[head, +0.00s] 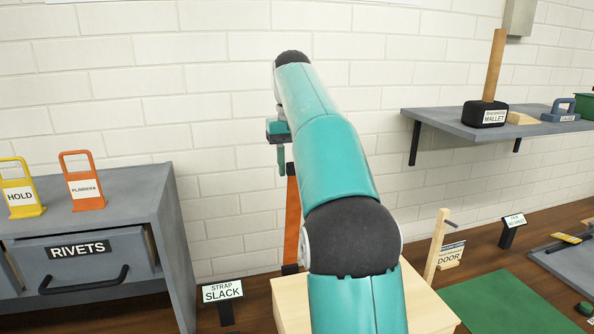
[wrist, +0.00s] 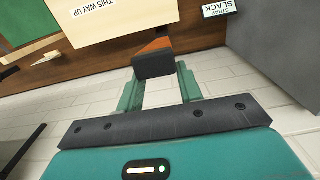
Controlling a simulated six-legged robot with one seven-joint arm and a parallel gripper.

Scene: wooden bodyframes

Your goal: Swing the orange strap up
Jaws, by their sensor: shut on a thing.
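The orange strap (head: 292,218) stands nearly upright against the white brick wall, behind the pale wooden box, with a dark piece at its foot. Its upper end meets my gripper (head: 281,160), which is partly hidden by my teal arm. In the wrist view, the strap's dark end block (wrist: 154,66), with an orange face behind it, sits between the two teal fingers of my gripper (wrist: 158,80). The gripper is shut on this end. My arm hides part of the box and of the space right of the strap.
A STRAP SLACK sign (head: 222,292) stands left of the pale wooden box (head: 425,305). A grey RIVETS cabinet (head: 85,240) is at left. A wall shelf (head: 460,127) with a mallet (head: 487,110) juts out at right. The wall above the strap is bare.

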